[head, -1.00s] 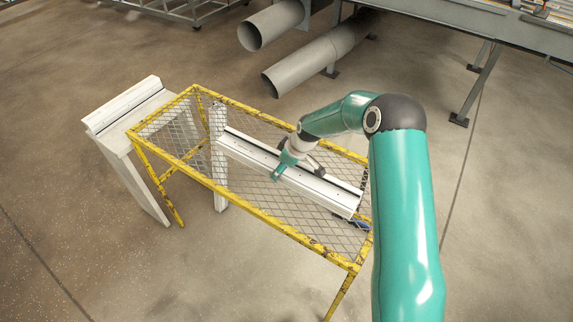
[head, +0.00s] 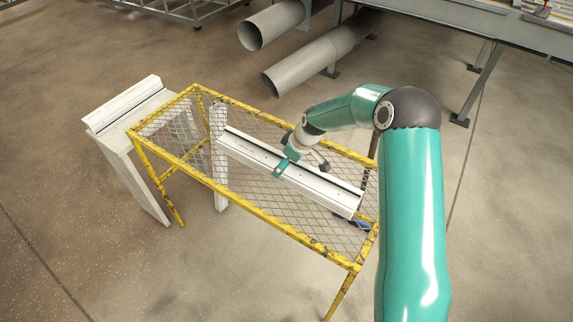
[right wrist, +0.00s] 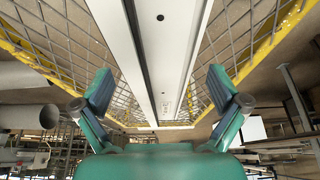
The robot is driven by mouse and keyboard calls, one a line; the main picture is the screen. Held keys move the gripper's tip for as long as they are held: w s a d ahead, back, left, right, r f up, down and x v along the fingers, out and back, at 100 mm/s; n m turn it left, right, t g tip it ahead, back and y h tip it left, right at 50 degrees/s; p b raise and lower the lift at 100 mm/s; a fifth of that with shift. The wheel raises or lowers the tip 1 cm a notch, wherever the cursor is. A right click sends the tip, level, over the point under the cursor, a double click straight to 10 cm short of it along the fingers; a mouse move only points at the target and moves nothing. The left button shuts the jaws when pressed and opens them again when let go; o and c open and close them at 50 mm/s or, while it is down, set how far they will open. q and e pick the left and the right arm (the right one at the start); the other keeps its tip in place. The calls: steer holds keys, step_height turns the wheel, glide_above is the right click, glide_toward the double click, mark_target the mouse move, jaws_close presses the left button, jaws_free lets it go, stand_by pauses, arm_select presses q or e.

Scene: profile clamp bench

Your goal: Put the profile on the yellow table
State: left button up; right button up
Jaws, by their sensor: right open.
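The profile (head: 245,149) is a long white bar with a dark slot along it. It lies lengthwise on the mesh top of the yellow table (head: 262,217), tilted in the picture from upper left to lower right. My right gripper (head: 296,167) is over the profile's middle and hides a small part of it. In the right wrist view, the fingers of my right gripper (right wrist: 160,92) are spread wide. The profile (right wrist: 150,50) runs between them with gaps on both sides. My left gripper is not in view.
A white bench (head: 140,160) with a slotted white rail (head: 122,105) on top stands at the table's left end. Large grey pipes (head: 320,58) lie behind the table. A grey steel frame (head: 480,28) is at the back right. The floor in front is clear.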

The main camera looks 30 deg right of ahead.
steer(key=v, duration=0.9)
steer(key=shift+b, duration=0.45)
steer(key=shift+s+r, duration=0.1)
steer(key=shift+r, duration=0.05)
